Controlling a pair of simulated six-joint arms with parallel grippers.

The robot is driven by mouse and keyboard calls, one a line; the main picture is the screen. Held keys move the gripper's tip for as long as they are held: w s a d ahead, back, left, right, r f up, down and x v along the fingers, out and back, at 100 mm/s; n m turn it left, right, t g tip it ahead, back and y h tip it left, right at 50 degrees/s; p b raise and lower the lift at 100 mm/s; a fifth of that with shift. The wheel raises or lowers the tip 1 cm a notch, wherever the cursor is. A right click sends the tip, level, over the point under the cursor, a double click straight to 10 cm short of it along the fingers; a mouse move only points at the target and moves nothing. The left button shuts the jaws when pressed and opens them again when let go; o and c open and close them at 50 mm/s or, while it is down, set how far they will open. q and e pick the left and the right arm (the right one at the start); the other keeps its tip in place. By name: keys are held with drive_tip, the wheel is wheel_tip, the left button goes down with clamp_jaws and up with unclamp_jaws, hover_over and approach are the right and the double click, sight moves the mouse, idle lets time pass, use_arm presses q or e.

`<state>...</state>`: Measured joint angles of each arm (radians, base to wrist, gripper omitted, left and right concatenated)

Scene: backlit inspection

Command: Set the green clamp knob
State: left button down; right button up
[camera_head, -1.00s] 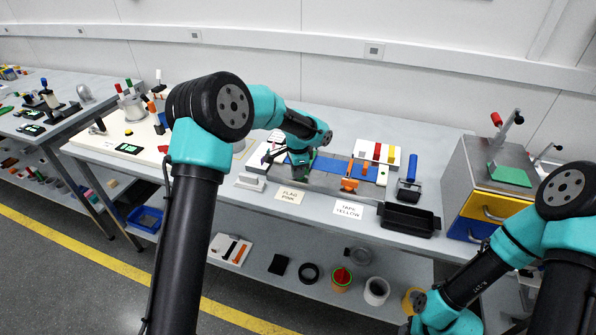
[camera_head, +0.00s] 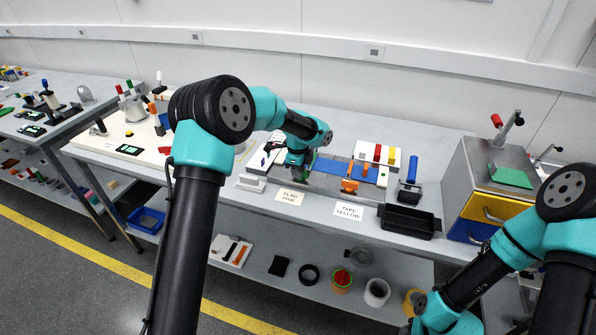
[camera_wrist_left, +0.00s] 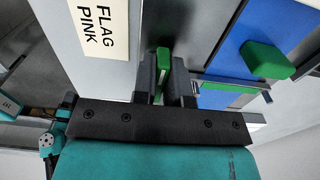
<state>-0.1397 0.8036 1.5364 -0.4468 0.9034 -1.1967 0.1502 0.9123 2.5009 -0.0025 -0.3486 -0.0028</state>
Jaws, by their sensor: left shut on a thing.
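My left gripper (camera_wrist_left: 163,85) reaches down to the workbench; in the head view it (camera_head: 296,173) is behind the labels. In the left wrist view its dark jaws are shut on a narrow green piece, which looks like the green clamp knob (camera_wrist_left: 163,59). Its lower part is hidden between the jaws. A second green block (camera_wrist_left: 266,60) stands apart on the blue strip (camera_wrist_left: 232,48), beside the jaws. The strip also shows in the head view (camera_head: 329,166).
An orange clamp (camera_head: 349,185) stands on the strip to the right. The FLAG PINK label (camera_head: 290,197) and TAPE YELLOW label (camera_head: 348,210) lie in front. A black tray (camera_head: 408,222) and a blue-handled roller (camera_head: 411,178) are farther right.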

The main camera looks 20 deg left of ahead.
use_arm(q)
drive_tip(key=c, duration=1.2)
unclamp_jaws()
drive_tip(key=shift+o, duration=0.2)
drive_tip(key=shift+r, duration=0.15)
wheel_tip(320, 180, up, 17)
